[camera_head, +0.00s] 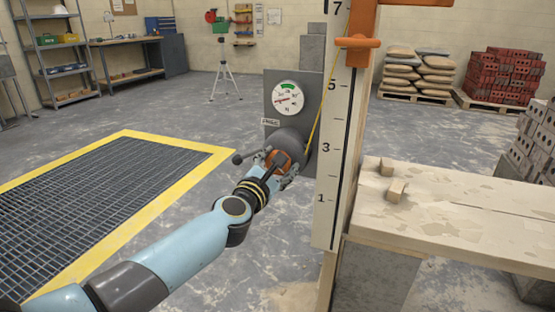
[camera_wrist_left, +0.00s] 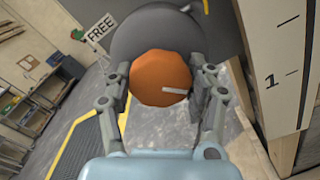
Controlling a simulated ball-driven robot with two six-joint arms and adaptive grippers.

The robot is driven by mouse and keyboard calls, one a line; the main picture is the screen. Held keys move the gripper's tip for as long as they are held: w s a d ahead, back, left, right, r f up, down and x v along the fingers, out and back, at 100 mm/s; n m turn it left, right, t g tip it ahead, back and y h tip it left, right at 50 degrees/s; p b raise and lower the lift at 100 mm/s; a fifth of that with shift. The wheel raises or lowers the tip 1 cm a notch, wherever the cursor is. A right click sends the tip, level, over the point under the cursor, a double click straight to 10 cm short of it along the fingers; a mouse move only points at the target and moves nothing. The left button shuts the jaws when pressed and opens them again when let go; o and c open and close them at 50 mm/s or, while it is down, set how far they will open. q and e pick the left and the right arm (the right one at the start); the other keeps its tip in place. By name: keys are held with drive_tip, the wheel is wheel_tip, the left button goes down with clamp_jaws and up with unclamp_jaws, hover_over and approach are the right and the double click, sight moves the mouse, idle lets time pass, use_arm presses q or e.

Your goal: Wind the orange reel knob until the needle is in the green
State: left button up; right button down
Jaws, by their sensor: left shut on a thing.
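The orange reel knob (camera_head: 279,160) sits on the front of a dark grey reel (camera_head: 292,141). In the left wrist view the knob (camera_wrist_left: 158,72) is an orange many-sided disc with a pale mark pointing right. My left gripper (camera_head: 274,165) is shut on the knob, one finger at each side, and partly hides it in the head view. The round white gauge (camera_head: 287,98) is on the grey panel above. Its green band is at the top; its small needle seems to point left, outside the green. My right gripper is not in view.
A yellow line (camera_head: 323,92) runs from the reel up to an orange bracket (camera_head: 358,43) on the numbered post (camera_head: 341,130). A dark ball-ended lever (camera_head: 238,158) sticks out left of the reel. A FREE sign (camera_wrist_left: 101,27) shows beside it. A plank bench (camera_head: 455,215) stands right.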

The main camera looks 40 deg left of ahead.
use_arm(q)
drive_tip(key=m+p, duration=0.1)
drive_tip(key=m, duration=0.2)
drive_tip(key=m+p, duration=0.1)
drive_tip(key=m, duration=0.3)
drive_tip(key=shift+p, duration=0.4)
drive_tip(key=m+p, duration=0.1)
drive_tip(key=m, duration=0.3)
drive_tip(key=shift+m+p, duration=0.55)
drive_tip(key=shift+m, duration=0.35)
drive_tip(key=shift+f, duration=0.1)
drive_tip(key=o, duration=1.2)
drive_tip(key=v, duration=1.2)
drive_tip(key=shift+d, duration=0.1)
